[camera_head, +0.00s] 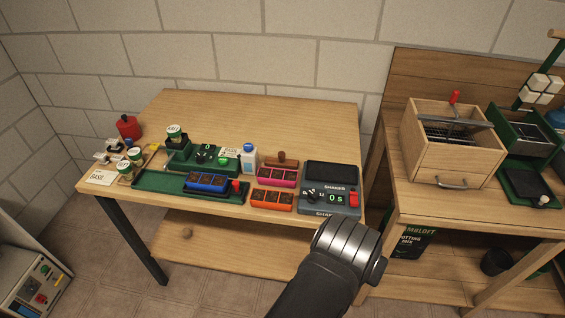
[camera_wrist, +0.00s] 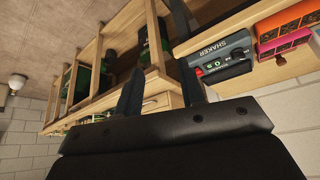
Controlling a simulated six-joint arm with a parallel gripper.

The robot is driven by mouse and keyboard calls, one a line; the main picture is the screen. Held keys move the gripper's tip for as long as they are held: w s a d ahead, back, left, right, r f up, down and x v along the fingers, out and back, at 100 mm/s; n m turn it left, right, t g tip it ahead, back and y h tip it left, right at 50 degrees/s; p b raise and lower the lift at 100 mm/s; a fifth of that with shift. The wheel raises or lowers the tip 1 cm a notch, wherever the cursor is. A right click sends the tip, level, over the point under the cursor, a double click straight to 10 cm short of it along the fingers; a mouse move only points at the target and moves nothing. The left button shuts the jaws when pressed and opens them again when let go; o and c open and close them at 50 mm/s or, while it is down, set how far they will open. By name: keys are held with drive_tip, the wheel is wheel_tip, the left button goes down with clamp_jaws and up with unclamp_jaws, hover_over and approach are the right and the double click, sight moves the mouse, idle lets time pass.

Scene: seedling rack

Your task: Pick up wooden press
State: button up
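The wooden press (camera_head: 281,161) appears to be the small brown block with a round knob on top. It stands upright on the left workbench, behind the pink seedling tray (camera_head: 276,177) and left of the shaker. My gripper shows in the wrist view (camera_wrist: 160,88) with its two dark fingers spread apart and nothing between them. In the head view my wrist is in front of the bench's front right corner, well apart from the press; the fingers are hidden there.
The shaker (camera_head: 329,203) stands at the bench's right edge. An orange tray (camera_head: 271,200) and a blue tray (camera_head: 207,182) are nearby. A white bottle with a blue cap (camera_head: 249,158) stands left of the press. The bench behind is clear. A wooden box (camera_head: 445,155) stands on the right bench.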

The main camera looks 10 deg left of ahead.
drive_tip(key=o, duration=0.5)
